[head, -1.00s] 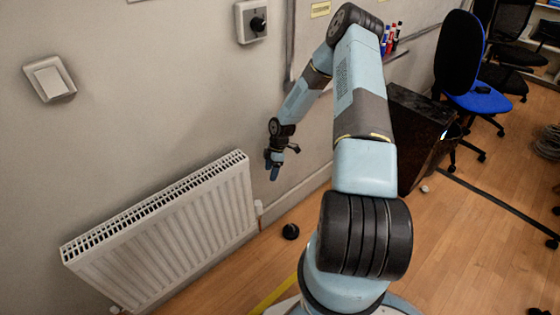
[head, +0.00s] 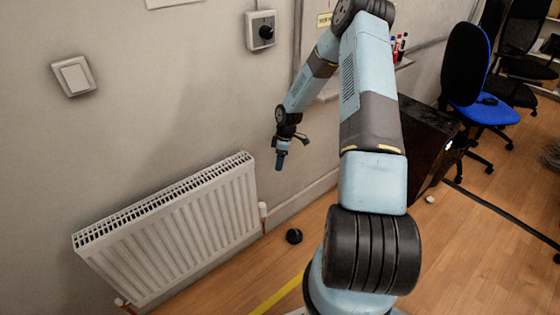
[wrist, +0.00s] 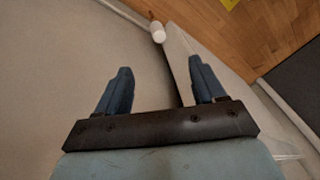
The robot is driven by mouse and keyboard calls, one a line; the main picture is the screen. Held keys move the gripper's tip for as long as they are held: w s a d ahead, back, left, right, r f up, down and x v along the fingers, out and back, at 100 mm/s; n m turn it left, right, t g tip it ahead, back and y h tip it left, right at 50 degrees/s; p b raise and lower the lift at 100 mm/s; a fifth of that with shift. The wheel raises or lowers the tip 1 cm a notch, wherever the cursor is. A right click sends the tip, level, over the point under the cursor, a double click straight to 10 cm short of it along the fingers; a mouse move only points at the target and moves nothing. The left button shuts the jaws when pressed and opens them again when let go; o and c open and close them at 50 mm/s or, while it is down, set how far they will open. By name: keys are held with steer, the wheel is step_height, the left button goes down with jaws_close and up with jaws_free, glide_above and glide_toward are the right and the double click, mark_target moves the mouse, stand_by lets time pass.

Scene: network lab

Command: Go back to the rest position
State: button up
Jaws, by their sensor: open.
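My gripper (head: 280,161) hangs at the end of my bent arm in the head view, fingers pointing down, in front of the wall and to the right of the radiator's upper corner. In the wrist view my gripper (wrist: 158,88) shows two blue fingers spread apart with nothing between them. It is open and empty. Below and beyond the fingers are the pale wall and part of the radiator with its white valve (wrist: 158,33).
A white radiator (head: 175,230) stands along the wall. A light switch (head: 74,76) and a rotary switch (head: 261,31) are on the wall. A black cabinet (head: 425,140) and a blue chair (head: 484,112) stand right. A small black object (head: 294,236) lies on the floor.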

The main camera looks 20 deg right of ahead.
steer(key=s+a+r+m+t+h, duration=0.1)
steer(key=s+r+m, duration=0.15)
steer(key=r, duration=0.95)
steer(key=s+a+r+m+t+h, duration=0.15)
steer(key=s+r, duration=0.25)
steer(key=r, duration=0.8)
steer(key=s+a+r+m+h, duration=0.15)
steer(key=s+r, duration=0.25)
steer(key=r, duration=0.8)
steer(key=s+a+r+m+t, duration=0.1)
steer(key=s+r+m, duration=0.1)
steer(key=s+r, duration=0.3)
steer(key=s+a+r+m+t+y, duration=0.1)
steer(key=s+r+m, duration=0.2)
steer(key=s, duration=0.9)
steer(key=s+a+r+m+t, duration=0.2)
steer(key=s+r, duration=0.5)
steer(key=s, duration=0.2)
steer(key=shift+y, duration=0.4)
